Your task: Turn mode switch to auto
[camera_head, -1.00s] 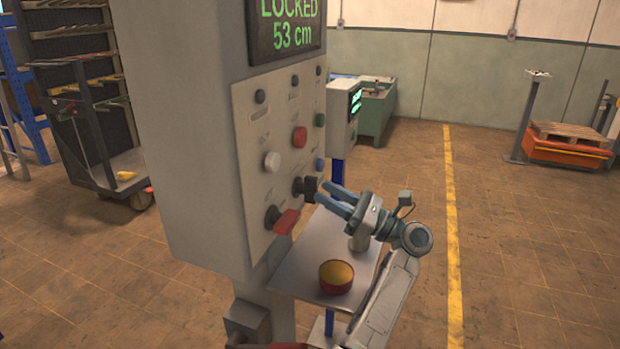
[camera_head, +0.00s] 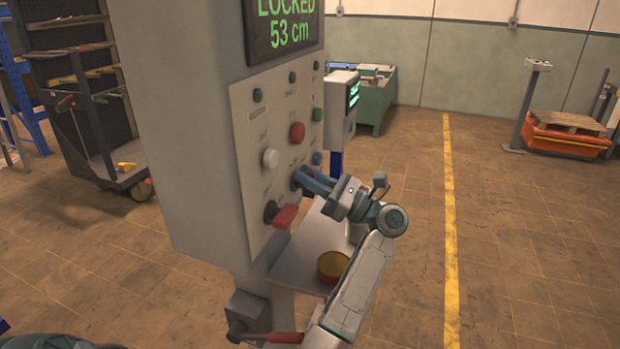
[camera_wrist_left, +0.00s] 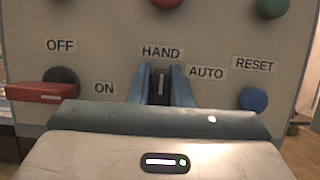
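The mode switch (camera_wrist_left: 160,84) is a black knob on the grey control panel (camera_head: 280,115). Its white mark points straight up at the HAND label (camera_wrist_left: 161,52); the AUTO label (camera_wrist_left: 206,73) is to its upper right. My left gripper (camera_head: 304,179) reaches the panel from the right in the head view and hides most of the knob there. In the left wrist view its blue fingers (camera_wrist_left: 160,88) stand one on each side of the knob, close against it, and look shut on it. My right gripper is not in view.
A red-handled OFF/ON switch (camera_wrist_left: 40,92) is left of the knob and a blue RESET button (camera_wrist_left: 253,99) right. White (camera_head: 270,158) and red (camera_head: 297,132) buttons sit above. A shelf (camera_head: 300,250) with a bowl (camera_head: 332,267) is below. The display reads LOCKED 53 cm.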

